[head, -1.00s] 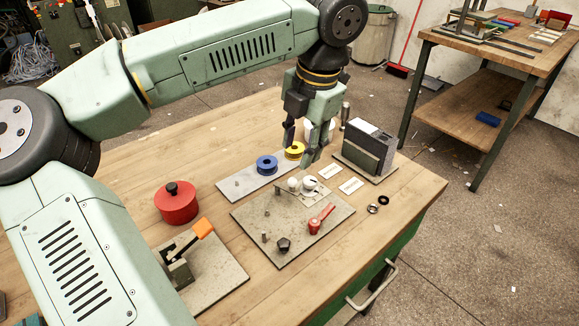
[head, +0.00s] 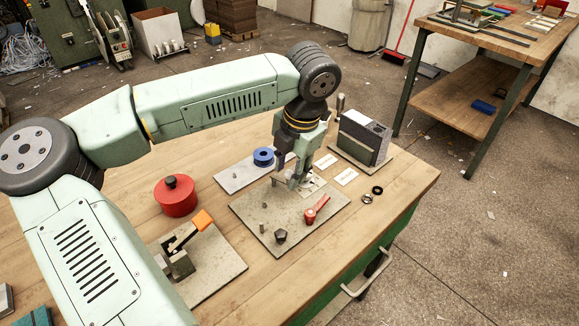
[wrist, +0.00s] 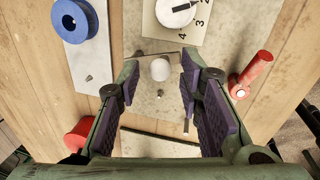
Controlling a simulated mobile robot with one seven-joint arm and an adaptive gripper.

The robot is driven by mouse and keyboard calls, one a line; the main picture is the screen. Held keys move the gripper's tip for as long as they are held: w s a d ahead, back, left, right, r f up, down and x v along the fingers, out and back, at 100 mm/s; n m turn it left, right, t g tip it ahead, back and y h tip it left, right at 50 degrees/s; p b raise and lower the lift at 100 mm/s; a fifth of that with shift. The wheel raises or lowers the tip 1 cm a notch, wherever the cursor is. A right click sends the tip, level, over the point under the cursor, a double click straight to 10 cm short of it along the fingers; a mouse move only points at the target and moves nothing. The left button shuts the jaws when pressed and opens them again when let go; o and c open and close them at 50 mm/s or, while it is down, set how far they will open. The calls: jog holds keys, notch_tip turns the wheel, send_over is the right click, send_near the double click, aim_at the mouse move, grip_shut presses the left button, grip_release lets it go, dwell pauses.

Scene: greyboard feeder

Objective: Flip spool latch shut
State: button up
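A thin metal latch bar (wrist: 148,56) with a round white knob (wrist: 160,70) lies on the grey board (head: 258,225). My gripper (wrist: 159,66) is open. In the wrist view the knob shows between its two fingertips, with no visible grip on it. In the head view my gripper (head: 290,182) is low over the far part of the board and hides the knob and most of the bar. A short metal pin (wrist: 158,94) stands just below the knob in the wrist view. Whether the fingertips touch the bar is unclear.
A white numbered dial (wrist: 175,12) is just beyond the knob. A red lever (head: 316,208) and black knob (head: 280,236) share the board. A blue spool (head: 264,157), red pot (head: 176,196), orange-handled clamp (head: 202,220) and grey block (head: 362,138) stand around it.

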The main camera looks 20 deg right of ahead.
grip_shut()
jog(key=shift+b, duration=0.35)
jog(key=m+b, duration=0.2)
jog(key=a+m+b, duration=0.1)
jog(key=shift+s+f+h, duration=0.2)
jog(key=shift+f+h, duration=0.05)
jog(key=shift+h, duration=0.05)
jog(key=m+b, duration=0.1)
jog(key=a+m+b, duration=0.1)
jog(key=shift+s+m+h, duration=0.15)
jog(key=shift+m+h, duration=0.15)
jog(key=m, duration=0.1)
jog(key=a+m+b, duration=0.1)
jog(key=m, duration=0.1)
jog(key=m+b, duration=0.1)
jog(key=shift+a+r+h, duration=0.15)
jog(key=shift+a+h, duration=0.2)
jog(key=shift+h, duration=0.05)
jog(key=shift+w+a+r+m+g+h+b, duration=0.1)
jog(key=shift+w+a+m+b, duration=0.15)
jog(key=shift+m, duration=0.65)
jog(key=shift+w+a+m+g+h+b, duration=0.1)
jog(key=shift+a+m+b, duration=0.2)
jog(key=shift+m, duration=0.6)
jog(key=shift+w+a+r+m+g+h+b, duration=0.1)
jog(key=shift+w+a+m+b, duration=0.15)
jog(key=shift+m, duration=0.65)
jog(key=shift+o, duration=1)
grip_release()
